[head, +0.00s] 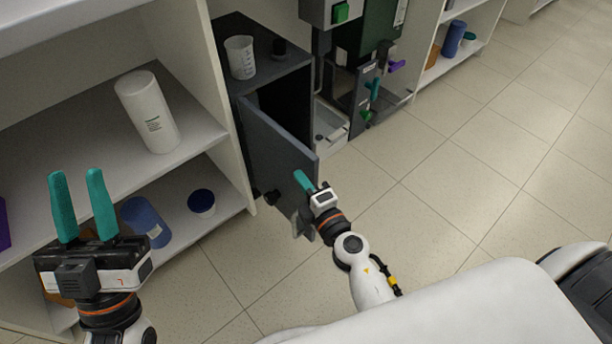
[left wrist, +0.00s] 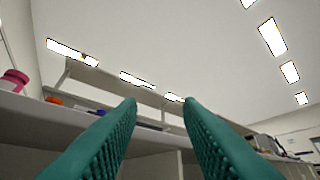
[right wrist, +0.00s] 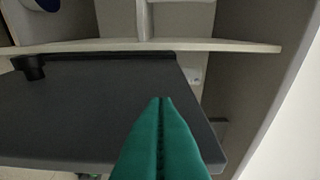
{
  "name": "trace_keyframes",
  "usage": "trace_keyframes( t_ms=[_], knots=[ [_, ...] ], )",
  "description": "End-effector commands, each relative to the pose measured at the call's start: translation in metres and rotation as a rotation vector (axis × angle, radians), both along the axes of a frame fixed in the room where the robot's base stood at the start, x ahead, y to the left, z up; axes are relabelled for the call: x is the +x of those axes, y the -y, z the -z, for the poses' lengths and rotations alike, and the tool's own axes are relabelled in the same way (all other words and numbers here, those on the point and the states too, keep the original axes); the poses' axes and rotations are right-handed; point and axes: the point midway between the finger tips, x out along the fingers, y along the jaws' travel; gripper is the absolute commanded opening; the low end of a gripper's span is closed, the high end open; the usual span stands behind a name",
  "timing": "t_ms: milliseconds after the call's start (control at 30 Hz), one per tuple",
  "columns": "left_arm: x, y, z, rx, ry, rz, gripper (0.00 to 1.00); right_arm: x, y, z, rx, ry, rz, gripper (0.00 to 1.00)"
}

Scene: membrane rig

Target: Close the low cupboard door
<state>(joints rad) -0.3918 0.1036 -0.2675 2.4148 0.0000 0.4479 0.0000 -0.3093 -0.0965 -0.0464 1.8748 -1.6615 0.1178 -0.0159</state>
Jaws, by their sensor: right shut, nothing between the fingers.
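The low cupboard (head: 270,65) is dark grey and stands between the white shelves and the green machine. Its door (head: 276,150) is swung open toward me, and a dark gap shows behind it. A black knob (head: 271,197) sits on the door's left face. My right gripper (head: 304,181) is shut and empty at the door's free edge; whether it touches is unclear. In the right wrist view the shut teal fingers (right wrist: 162,105) lie in front of the grey door panel (right wrist: 85,110), with the knob (right wrist: 32,68) at upper left. My left gripper (head: 78,180) is open, empty and raised before the shelves.
White shelves (head: 190,135) at left hold a white bottle (head: 148,112), a blue container (head: 146,220) and a dark blue cup (head: 201,201). A beaker (head: 240,57) stands on the cupboard top. The green machine (head: 362,50) is just right. Floor at right is clear.

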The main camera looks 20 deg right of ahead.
Motion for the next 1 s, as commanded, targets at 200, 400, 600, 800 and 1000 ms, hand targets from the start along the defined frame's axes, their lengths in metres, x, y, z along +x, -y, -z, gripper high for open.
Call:
trace_keyframes(
  t_ms=[200, 400, 600, 800, 1000],
  knots=[
    [0.001, 0.000, 0.001, 0.003, -0.008, -0.001, 0.33, 0.003, 0.008, 0.001, 0.001, -0.001, -0.001, 0.00],
    [0.001, 0.000, 0.001, 0.003, -0.008, -0.001, 0.33, 0.003, 0.008, 0.001, 0.001, -0.001, 0.000, 0.00],
    [0.001, 0.000, 0.001, 0.003, -0.007, -0.001, 0.33, 0.004, 0.011, 0.001, -0.001, -0.001, -0.009, 0.00],
    [-0.002, 0.000, 0.000, -0.003, 0.011, 0.000, 0.33, 0.009, 0.027, 0.001, -0.006, 0.001, -0.062, 0.00],
    [-0.011, -0.002, -0.005, -0.025, 0.080, 0.005, 0.33, 0.021, 0.054, 0.001, -0.008, 0.000, -0.167, 0.00]
  ],
)
